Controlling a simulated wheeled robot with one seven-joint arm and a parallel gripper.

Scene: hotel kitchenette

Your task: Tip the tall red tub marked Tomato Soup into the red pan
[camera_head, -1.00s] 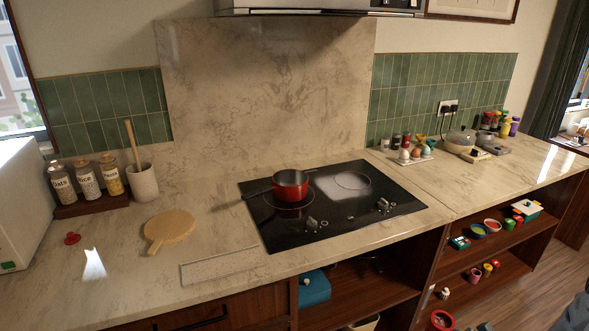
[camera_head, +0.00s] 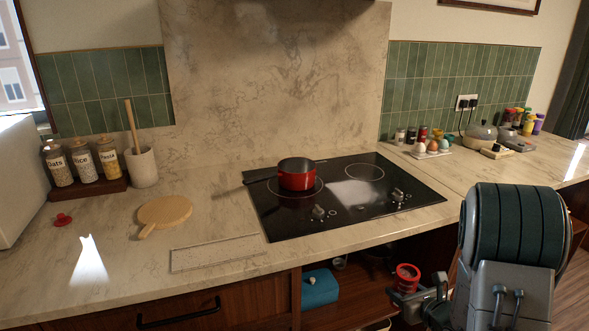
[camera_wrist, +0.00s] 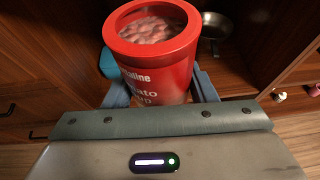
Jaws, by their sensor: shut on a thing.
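The tall red tub (camera_wrist: 160,62) is upright between my gripper's fingers in the wrist view. Its label shows "Tomato" in part, and its open top shows a lumpy, pinkish content. In the head view the tub (camera_head: 406,277) is low, in front of the open shelf below the counter. My gripper (camera_head: 411,297) is shut on it; in the wrist view its fingers (camera_wrist: 158,92) flank the tub. The red pan (camera_head: 297,177) stands on the back left ring of the black hob, its dark handle pointing left. I cannot see into the pan.
The counter edge and hob (camera_head: 345,195) lie above the tub. A round wooden board (camera_head: 165,211), a jar rack (camera_head: 88,192) and a utensil pot (camera_head: 143,167) stand left. An egg tray (camera_head: 431,150) is right of the hob. A blue box (camera_head: 319,287) sits on the shelf.

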